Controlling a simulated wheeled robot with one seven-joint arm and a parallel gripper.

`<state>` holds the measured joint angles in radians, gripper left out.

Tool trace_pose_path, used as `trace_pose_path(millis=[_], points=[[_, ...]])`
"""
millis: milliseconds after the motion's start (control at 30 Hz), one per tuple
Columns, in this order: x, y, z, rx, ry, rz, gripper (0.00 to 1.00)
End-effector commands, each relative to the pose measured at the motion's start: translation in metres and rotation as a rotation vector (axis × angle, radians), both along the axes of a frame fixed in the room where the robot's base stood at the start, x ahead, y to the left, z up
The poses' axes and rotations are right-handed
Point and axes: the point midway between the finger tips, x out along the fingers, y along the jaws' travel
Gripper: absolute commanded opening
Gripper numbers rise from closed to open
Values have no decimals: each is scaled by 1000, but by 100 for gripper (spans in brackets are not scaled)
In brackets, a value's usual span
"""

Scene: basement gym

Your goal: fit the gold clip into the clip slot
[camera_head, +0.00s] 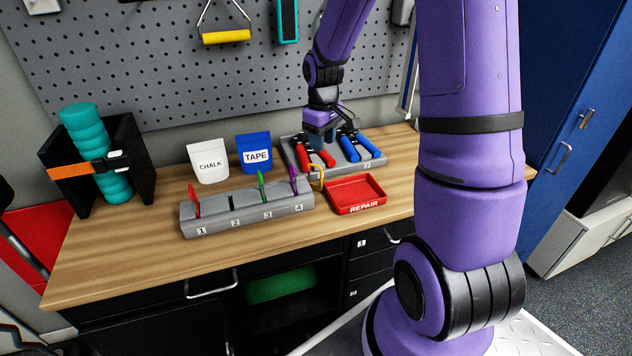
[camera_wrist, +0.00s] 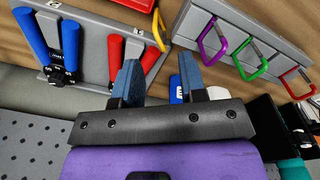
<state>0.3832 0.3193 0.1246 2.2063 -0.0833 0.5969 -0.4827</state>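The gold clip (camera_head: 317,176) stands between the right end of the grey clip rack (camera_head: 250,213) and the hand-grip holder. In the wrist view the gold clip (camera_wrist: 158,30) shows beyond my fingertips, by the holder's edge. The rack has numbered slots: a red clip (camera_head: 194,201) is at 1, a green clip (camera_head: 262,186) at 3 and a purple clip (camera_head: 293,180) at 4. No clip shows at slot 2 (camera_head: 232,196). My gripper (camera_head: 320,138) is above the hand-grip holder's back side. Its two blue fingers (camera_wrist: 160,75) are apart with nothing held between them.
The grey holder (camera_head: 345,165) carries red grips (camera_head: 318,151) and blue grips (camera_head: 362,146). A red REPAIR tray (camera_head: 355,194) is in front. The chalk bag (camera_head: 209,162) and tape bag (camera_head: 254,153) stand behind the rack. A black stand with a teal roller (camera_head: 100,150) is left.

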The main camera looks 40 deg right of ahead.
Motion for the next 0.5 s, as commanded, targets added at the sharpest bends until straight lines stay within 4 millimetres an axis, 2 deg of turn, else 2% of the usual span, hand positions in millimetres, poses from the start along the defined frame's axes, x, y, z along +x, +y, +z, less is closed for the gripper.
trace_pose_path(millis=[33, 200, 500], points=[[2, -4, -9, 6, 9, 4, 38], [5, -9, -25, 14, 22, 15, 38], [6, -8, -65, 15, 22, 16, 38]])
